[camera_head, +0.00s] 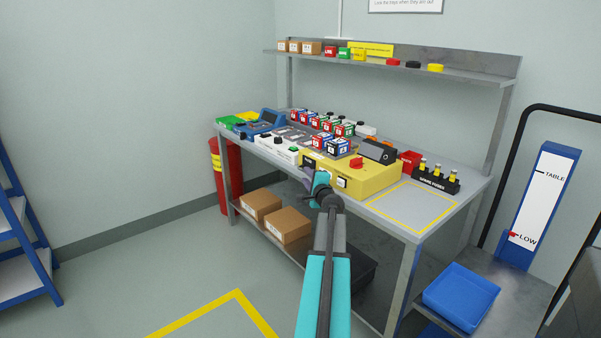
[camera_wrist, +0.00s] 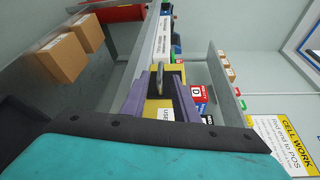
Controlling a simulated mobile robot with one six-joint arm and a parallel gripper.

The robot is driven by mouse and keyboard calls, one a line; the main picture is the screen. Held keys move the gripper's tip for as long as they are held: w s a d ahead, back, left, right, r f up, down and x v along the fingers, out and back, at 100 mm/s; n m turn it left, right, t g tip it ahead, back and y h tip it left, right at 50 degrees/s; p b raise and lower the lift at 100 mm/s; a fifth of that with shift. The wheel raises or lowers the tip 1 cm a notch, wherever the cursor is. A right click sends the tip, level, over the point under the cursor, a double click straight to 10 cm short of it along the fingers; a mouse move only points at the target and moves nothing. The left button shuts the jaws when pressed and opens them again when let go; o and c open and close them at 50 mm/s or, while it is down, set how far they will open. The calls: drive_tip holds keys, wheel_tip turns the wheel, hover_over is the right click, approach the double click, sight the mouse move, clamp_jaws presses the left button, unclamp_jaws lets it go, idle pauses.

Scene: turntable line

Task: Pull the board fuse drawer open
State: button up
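The yellow board (camera_head: 376,180) stands at the front edge of the bench, with a red knob on top. In the wrist view, turned on its side, its yellow front (camera_wrist: 181,70) shows a dark fuse drawer front with a grey handle (camera_wrist: 160,78). A white label ending in "USE" (camera_wrist: 163,113) is beside it. My gripper (camera_wrist: 161,76) has its two purple fingers spread, one on each side of the handle, with gaps visible. How deep the tips reach is hard to tell. In the head view my gripper (camera_head: 308,175) is at the board's left front, partly hiding the drawer.
The bench top (camera_head: 382,214) has a clear yellow-outlined area at right. A rack of spare fuses (camera_head: 436,181) stands behind it. Cartons (camera_head: 288,224) sit on the lower shelf. A blue tray (camera_head: 461,297) is at lower right, and a red cylinder (camera_head: 231,178) at left.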

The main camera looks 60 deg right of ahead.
sight(302, 170)
drive_tip(key=shift+x, duration=3.5)
clamp_jaws()
